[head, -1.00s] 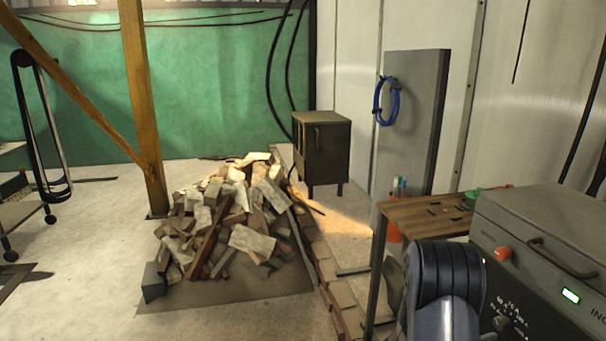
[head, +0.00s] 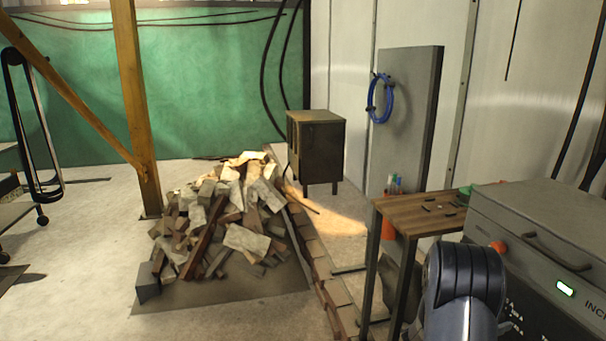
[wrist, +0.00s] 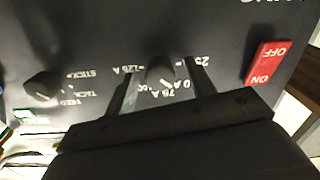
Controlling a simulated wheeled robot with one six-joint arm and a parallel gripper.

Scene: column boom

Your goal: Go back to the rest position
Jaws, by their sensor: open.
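In the wrist view my gripper (wrist: 163,66) is open, its two dark fingers apart. A round dark dial (wrist: 160,74) with an amp scale shows between the fingertips on a black panel. The fingers look close to the panel; I cannot tell whether they touch it. No object is held. In the head view my dark arm link stands at the lower right, in front of the grey machine (head: 545,225), and the gripper itself is hidden.
The panel also has a selector knob (wrist: 42,86) and a red OFF/ON switch (wrist: 268,63). A small wooden-topped table (head: 418,213) stands left of the machine. A rubble pile (head: 240,237), a metal cabinet (head: 316,148) and a wooden post (head: 135,110) stand farther off.

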